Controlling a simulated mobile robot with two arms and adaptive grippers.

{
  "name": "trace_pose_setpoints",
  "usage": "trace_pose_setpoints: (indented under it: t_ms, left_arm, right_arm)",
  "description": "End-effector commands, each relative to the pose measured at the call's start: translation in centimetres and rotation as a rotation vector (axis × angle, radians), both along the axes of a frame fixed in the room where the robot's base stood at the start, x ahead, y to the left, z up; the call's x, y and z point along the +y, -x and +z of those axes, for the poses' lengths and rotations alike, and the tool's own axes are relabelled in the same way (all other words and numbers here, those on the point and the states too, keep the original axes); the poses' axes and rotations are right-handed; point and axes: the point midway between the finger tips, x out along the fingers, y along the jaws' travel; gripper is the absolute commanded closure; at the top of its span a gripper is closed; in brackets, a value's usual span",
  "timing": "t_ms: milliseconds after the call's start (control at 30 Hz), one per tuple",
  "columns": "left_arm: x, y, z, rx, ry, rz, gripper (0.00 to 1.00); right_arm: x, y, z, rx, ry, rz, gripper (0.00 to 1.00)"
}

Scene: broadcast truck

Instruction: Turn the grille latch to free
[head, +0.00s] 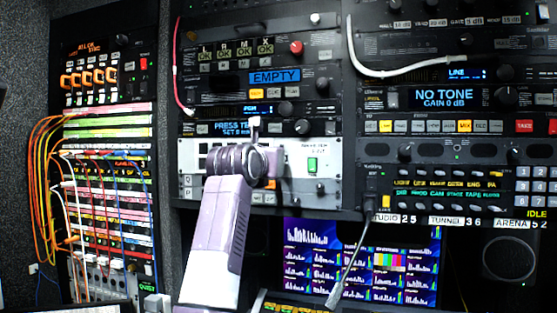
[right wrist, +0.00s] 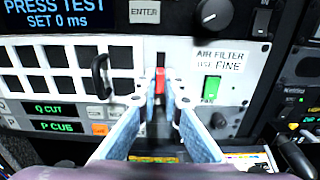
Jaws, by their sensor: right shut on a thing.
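The grille latch (right wrist: 160,78) is a small red tab, upright against a dark vertical slot in the white panel (right wrist: 237,52) in the right wrist view. My right gripper (right wrist: 161,90) is shut on the red latch, one blue-grey finger on each side. In the head view my right gripper (head: 256,162) is in front of the white panel (head: 329,157) and hides the latch. The grille (right wrist: 28,57) has dark rectangular openings and a black handle (right wrist: 101,76), left of the latch. My left gripper is not in view.
A green switch (right wrist: 211,88) labelled FAN and a dark knob (right wrist: 218,120) sit right of the latch. Knobs and buttons crowd the rack above. A grey cable (head: 352,262) hangs right of my arm, before the blue monitor (head: 308,258). Patch cords (head: 40,185) bulge out at left.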

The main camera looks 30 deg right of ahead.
Motion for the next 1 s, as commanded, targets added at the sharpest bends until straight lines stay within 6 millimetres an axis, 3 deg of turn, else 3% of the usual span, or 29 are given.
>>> trace_pose_setpoints:
  t_ms: [133, 167, 300, 633, 767, 1000]
  left_arm:
    - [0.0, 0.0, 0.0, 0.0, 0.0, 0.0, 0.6]
    - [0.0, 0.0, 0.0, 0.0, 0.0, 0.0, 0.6]
    - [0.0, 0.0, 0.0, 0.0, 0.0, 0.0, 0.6]
    - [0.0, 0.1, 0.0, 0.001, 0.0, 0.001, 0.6]
    - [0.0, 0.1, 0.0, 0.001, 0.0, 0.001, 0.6]
    - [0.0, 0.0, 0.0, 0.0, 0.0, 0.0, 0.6]
  right_arm:
    - [0.0, -0.2, -0.6, 0.008, -0.01, 0.001, 1.0]
    - [0.0, -0.2, -0.6, 0.008, -0.01, 0.001, 0.92]
    - [0.0, -0.1, -0.5, 0.006, -0.008, 0.001, 0.76]
    - [0.0, 0.0, 0.2, 0.001, -0.003, 0.0, 0.75]
    - [0.0, 0.0, 1.7, 0.001, -0.002, 0.001, 0.75]
    - [0.0, -0.1, 6.5, 0.002, -0.002, 0.002, 0.75]
